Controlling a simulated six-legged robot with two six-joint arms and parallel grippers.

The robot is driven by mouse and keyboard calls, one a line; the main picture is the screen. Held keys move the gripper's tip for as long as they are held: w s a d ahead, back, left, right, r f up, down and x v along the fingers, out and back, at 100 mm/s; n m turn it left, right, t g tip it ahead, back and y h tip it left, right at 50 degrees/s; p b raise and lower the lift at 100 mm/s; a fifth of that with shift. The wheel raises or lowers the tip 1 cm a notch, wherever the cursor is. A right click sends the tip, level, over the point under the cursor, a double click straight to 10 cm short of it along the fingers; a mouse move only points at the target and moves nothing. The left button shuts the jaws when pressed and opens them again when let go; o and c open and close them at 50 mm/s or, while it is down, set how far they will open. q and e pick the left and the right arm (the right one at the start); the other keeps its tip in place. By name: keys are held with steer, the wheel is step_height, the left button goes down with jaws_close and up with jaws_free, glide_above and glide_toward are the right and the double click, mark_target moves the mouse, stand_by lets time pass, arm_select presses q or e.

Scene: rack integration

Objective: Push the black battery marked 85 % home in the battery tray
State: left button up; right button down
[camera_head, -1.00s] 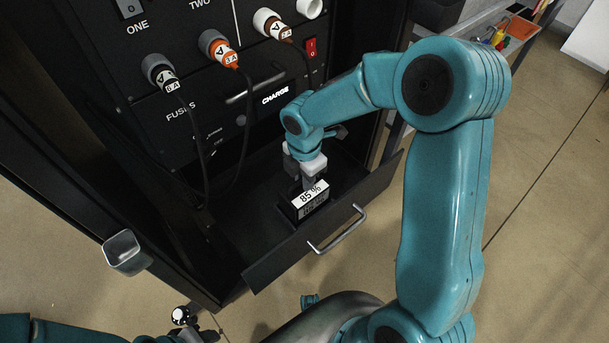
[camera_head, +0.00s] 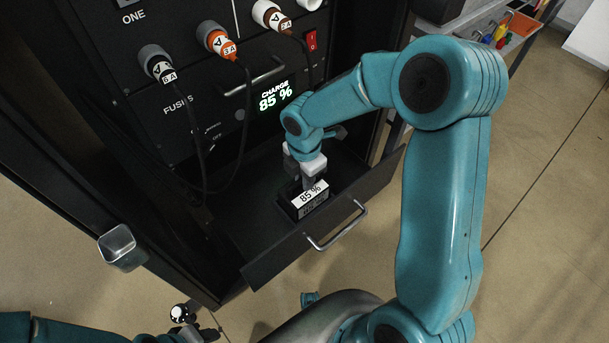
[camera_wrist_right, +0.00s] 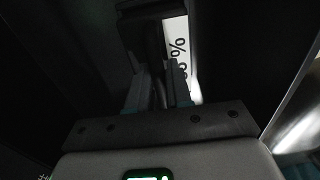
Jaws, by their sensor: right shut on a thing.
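The black battery (camera_head: 312,208) stands upright in the battery tray (camera_head: 232,239), the open black drawer at the foot of the rack. Its white 85 % label (camera_head: 309,193) faces me and also shows in the right wrist view (camera_wrist_right: 178,50). My right gripper (camera_head: 307,181) comes down from above and is shut on the battery's top. In the right wrist view its fingers (camera_wrist_right: 160,88) are close together around a dark part of the battery.
The rack's display (camera_head: 275,97) reads CHARGE 85 % in green. Cables with plugs (camera_head: 220,42) hang left of my right arm. The drawer has a metal handle (camera_head: 337,227) in front. A small metal cup (camera_head: 120,247) is at the rack's left side.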

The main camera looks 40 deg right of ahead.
steer(key=c, duration=1)
jaws_free()
steer(key=shift+o, duration=0.2)
steer(key=shift+f, duration=0.1)
step_height(320, 180, up, 17)
steer(key=p, duration=0.3)
steer(key=shift+f+p, duration=0.2)
steer(key=shift+p, duration=0.1)
